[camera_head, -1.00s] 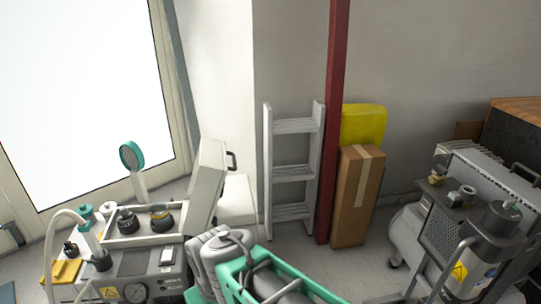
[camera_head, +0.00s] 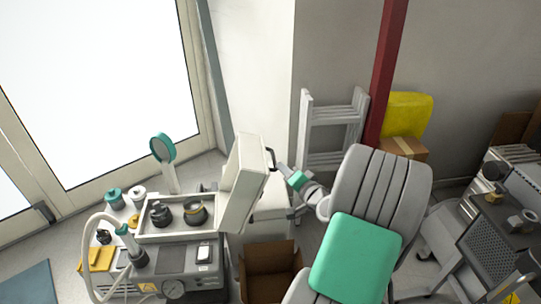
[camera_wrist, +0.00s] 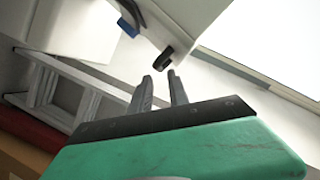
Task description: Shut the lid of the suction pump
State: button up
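The suction pump (camera_head: 195,268) stands at the lower left in the head view, a grey unit with a gauge and a cream open-topped box. Its cream lid (camera_head: 243,180) stands open, nearly upright, at the box's right side. A dark handle (camera_head: 271,158) sticks out from the lid's right edge. My gripper (camera_head: 281,168) is just right of and below this handle. In the wrist view my two fingers (camera_wrist: 160,78) are apart with nothing between them. The lid (camera_wrist: 185,20) and dark handle (camera_wrist: 163,58) lie just ahead of the fingertips, seemingly not touching.
An open cardboard box (camera_head: 270,272) sits on the floor right of the pump. A teal round mirror-like disc (camera_head: 162,148) stands behind the pump. A white ladder (camera_head: 333,130), a red post (camera_head: 388,70) and another compressor (camera_head: 500,235) are to the right.

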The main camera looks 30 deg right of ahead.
jog(key=b+x, duration=0.1)
jog(key=x, duration=0.6)
jog(key=shift+d+f, duration=0.1)
jog(key=shift+d, duration=0.1)
jog(key=shift+a, duration=0.1)
grip_shut()
dwell(0.9)
